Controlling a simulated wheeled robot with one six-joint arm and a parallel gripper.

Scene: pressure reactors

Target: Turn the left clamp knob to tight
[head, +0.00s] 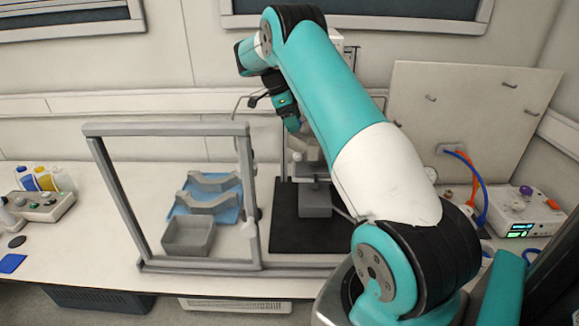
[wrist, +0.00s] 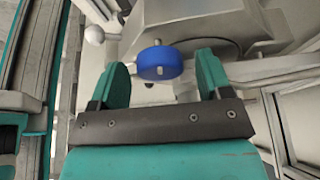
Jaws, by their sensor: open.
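A round blue knob (wrist: 160,63) shows in the wrist view, on the underside or front of a grey metal body (wrist: 190,22). I take it to be a clamp knob, but I cannot tell from this view whether it is the left one. My gripper (wrist: 161,75) is open, with one teal finger on each side of the knob and a gap to it on both sides. In the head view my gripper (head: 291,122) is small and partly in front of the reactor stand (head: 312,170). The knob is hidden there.
A grey frame (head: 165,130) stands left of the reactor. Behind it are a blue mat with grey cradles (head: 208,190) and a grey bin (head: 188,236). A white panel (head: 470,115) and a control box with hoses (head: 525,212) stand at the right.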

